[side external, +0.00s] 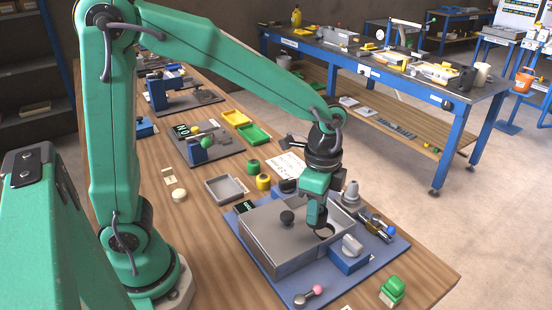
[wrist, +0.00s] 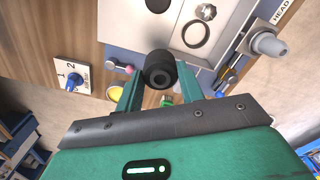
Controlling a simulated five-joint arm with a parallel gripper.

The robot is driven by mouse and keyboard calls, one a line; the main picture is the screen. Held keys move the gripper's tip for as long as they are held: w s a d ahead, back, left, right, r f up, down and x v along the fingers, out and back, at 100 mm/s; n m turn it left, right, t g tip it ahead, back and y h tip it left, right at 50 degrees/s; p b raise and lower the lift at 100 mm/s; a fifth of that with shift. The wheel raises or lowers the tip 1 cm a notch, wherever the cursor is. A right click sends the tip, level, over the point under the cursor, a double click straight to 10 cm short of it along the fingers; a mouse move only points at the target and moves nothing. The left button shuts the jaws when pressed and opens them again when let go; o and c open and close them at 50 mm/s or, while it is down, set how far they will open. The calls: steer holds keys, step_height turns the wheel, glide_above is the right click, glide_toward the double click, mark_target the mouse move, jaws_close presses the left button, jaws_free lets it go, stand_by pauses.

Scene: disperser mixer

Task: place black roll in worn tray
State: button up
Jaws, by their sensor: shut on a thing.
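My gripper (side external: 317,222) points down over the grey box on the blue mat. In the wrist view its two green fingers are shut on the black roll (wrist: 160,70), which shows its round end with a central hole. In the side view I cannot clearly make out the roll at the fingertips. A grey, shallow, empty tray (side external: 226,188) lies on the bench left of the gripper and looks like the worn tray. It is apart from the gripper and not identifiable in the wrist view.
The grey box (side external: 290,245) carries a black knob (side external: 287,217) and a dark ring. A green roll (side external: 253,166) and a yellow roll (side external: 263,182) stand right of the tray. Yellow and green trays (side external: 254,134) lie behind. A grey tapered part (side external: 351,195) stands right of the gripper.

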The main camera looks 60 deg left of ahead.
steer(key=s+a+n, duration=0.2)
steer(key=a+n, duration=0.5)
steer(key=a, duration=0.4)
steer(key=s+a+n, duration=0.3)
steer(key=a+n, duration=0.5)
steer(key=a, duration=0.3)
steer(key=shift+a+f, duration=0.3)
steer(key=shift+f, duration=0.15)
glide_above(224, 191)
step_height(224, 191, down, 7)
steer(key=shift+f, duration=0.15)
steer(key=shift+f, duration=1.85)
steer(key=shift+f, duration=0.1)
